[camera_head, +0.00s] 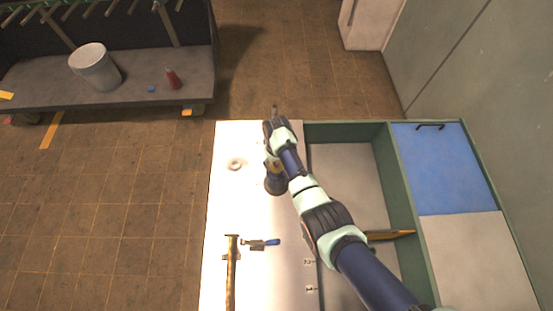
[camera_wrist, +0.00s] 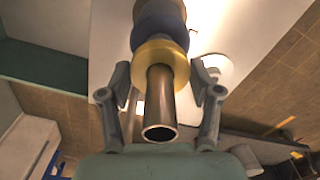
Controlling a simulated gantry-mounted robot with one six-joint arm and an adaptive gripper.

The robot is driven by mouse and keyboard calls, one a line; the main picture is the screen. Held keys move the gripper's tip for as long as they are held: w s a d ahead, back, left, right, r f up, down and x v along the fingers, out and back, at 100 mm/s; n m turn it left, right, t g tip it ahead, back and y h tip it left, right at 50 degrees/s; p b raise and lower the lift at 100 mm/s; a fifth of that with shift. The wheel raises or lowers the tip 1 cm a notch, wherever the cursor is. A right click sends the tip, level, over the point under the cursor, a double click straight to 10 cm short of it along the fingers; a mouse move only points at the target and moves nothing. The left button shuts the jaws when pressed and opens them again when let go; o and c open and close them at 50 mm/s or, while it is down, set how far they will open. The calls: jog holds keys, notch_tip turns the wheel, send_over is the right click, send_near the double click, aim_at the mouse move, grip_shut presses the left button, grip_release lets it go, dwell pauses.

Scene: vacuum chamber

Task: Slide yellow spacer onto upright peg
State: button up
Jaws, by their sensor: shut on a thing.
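The upright peg is a metal tube; in the wrist view its hollow open end (camera_wrist: 160,133) points toward my wrist. The yellow spacer (camera_wrist: 160,55) is around the peg, below that end. A blue ring (camera_wrist: 158,32) is directly beyond it on the same axis; I cannot tell whether the two touch. My gripper (camera_wrist: 160,82) is shut on the yellow spacer, one finger at each side. In the head view my gripper (camera_head: 271,157) points down over the peg's dark round base (camera_head: 276,186), and a little yellow shows there. My arm hides much of the peg.
A pale ring (camera_head: 235,164) lies on the white tabletop (camera_head: 225,205), left of the peg. Green-walled compartments (camera_head: 392,180) stand on the right. The tabletop's left side is mostly clear.

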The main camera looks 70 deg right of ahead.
jog(key=shift+f, duration=0.25)
jog(key=shift+f, duration=0.1)
jog(key=shift+f+b, duration=0.5)
jog(key=o, duration=1.1)
jog(key=shift+r, duration=0.1)
notch_tip(320, 180, up, 12)
